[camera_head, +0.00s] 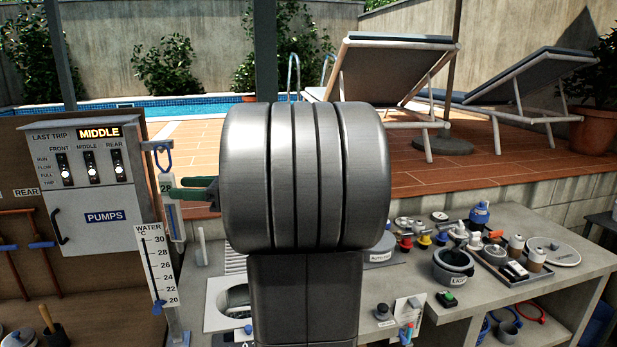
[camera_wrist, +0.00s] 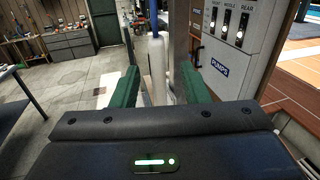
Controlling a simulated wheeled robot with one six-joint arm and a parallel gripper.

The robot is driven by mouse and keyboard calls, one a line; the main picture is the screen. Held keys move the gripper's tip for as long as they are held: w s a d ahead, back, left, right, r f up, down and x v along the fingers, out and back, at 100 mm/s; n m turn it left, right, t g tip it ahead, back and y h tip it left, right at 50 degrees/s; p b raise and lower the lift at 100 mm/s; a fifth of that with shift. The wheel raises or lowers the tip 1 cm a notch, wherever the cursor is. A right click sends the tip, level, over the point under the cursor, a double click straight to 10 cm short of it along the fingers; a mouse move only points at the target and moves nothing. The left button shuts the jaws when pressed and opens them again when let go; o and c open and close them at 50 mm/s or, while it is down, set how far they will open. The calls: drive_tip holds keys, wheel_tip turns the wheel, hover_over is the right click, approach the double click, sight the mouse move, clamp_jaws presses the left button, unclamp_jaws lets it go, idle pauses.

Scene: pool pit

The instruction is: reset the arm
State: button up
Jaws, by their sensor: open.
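My arm stands upright in the middle of the camera_head view, its large grey joint hiding part of the bench and pool edge. My gripper (camera_wrist: 158,88) has two green fingers spread apart in the wrist view. A pale upright post with a blue part (camera_wrist: 157,60) shows between and beyond the fingers; I cannot tell how close it is. In the camera_head view a green finger of my gripper (camera_head: 190,189) shows left of the joint, near a white gauge with a blue hook. I see nothing held.
A grey pump panel (camera_head: 92,190) stands at the left, with a water temperature scale (camera_head: 156,268) beside it. At the right a stone bench (camera_head: 480,305) bears a black pot (camera_head: 453,267), colored knobs and a tray. Loungers (camera_head: 385,70) stand on the deck behind.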

sight(175, 186)
drive_tip(key=a, duration=0.4)
drive_tip(key=shift+s+a+r, duration=0.1)
drive_tip(key=shift+s+r, duration=0.05)
drive_tip(key=shift+r, duration=0.15)
drive_tip(key=shift+f, duration=0.15)
